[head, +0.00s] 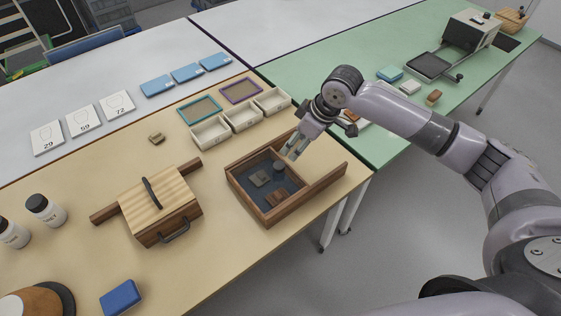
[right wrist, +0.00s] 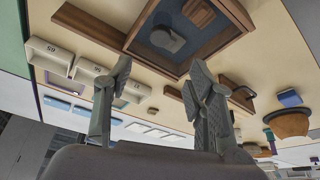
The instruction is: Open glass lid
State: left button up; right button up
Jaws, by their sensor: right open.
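A wooden case (head: 247,205) with a dark blue floor stands at the right of the tan table, and it also shows in the right wrist view (right wrist: 205,52). My right gripper (head: 292,152) is open and empty, just above the back right part of the case, close to the knob. In the wrist view its fingers (right wrist: 161,75) are spread apart. My left gripper is out of view.
White trays (head: 243,116) stand behind the case. A wooden rail (head: 328,178) runs from the case toward the table's right edge. A slatted-lid box (head: 160,204) with a handle stands at left. A green table (head: 365,65) adjoins at the back right.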

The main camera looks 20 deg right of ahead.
aim_at(279, 165)
jog(key=p+x, duration=0.1)
jog(key=x, duration=1.2)
jog(key=shift+w+a+f, duration=0.1)
jog(key=shift+w, duration=0.05)
grip_shut()
dwell(0.3)
